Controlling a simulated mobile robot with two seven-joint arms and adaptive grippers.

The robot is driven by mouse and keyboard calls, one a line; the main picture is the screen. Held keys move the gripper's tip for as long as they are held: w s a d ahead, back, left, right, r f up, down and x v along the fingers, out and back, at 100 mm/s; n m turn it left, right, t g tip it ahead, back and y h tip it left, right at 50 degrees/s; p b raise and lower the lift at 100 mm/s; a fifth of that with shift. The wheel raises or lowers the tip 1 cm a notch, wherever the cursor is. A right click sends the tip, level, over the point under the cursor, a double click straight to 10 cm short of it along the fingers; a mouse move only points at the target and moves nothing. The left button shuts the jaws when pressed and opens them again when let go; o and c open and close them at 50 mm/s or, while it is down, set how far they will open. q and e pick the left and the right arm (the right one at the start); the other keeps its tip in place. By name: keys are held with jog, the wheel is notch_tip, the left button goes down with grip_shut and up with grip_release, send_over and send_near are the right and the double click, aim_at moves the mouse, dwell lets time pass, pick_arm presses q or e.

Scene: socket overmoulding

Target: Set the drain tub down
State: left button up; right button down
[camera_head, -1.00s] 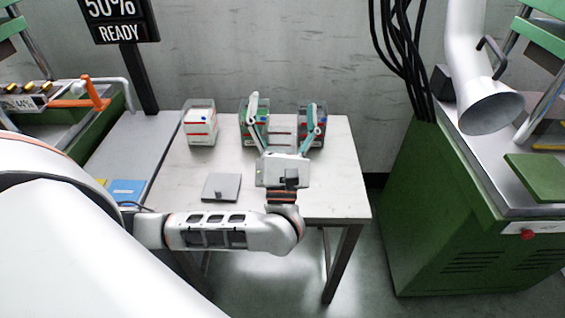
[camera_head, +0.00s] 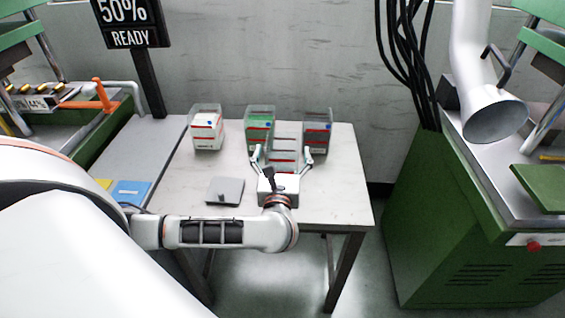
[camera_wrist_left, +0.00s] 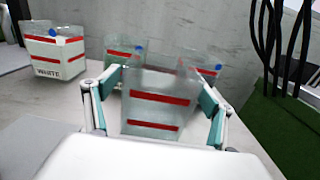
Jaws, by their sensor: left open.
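The drain tub, which I take to be the clear, empty-looking tub with red bands (camera_head: 284,145), stands upright on the table, in front of the gap between two other tubs. In the left wrist view the tub (camera_wrist_left: 157,112) fills the middle, with two red stripes on its near wall. My left gripper (camera_head: 283,154) is open, with one finger on each side of the tub's near part. In the left wrist view its teal-padded fingers (camera_wrist_left: 158,98) flank the tub; contact is not clear. The tub's base is partly hidden by the gripper. My right gripper is not in view.
A tub with white contents (camera_head: 207,133), a green tub (camera_head: 260,118) and a dark-filled tub (camera_head: 317,135) stand along the table's back. The table's right side (camera_head: 345,185) is clear. Green machines flank it.

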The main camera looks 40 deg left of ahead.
pick_arm(q)
jog(key=shift+w+a+f, duration=0.1)
jog(key=shift+w+a, duration=0.3)
jog(key=shift+w, duration=0.2)
jog(key=c, duration=1.3)
jog(key=shift+c, duration=0.2)
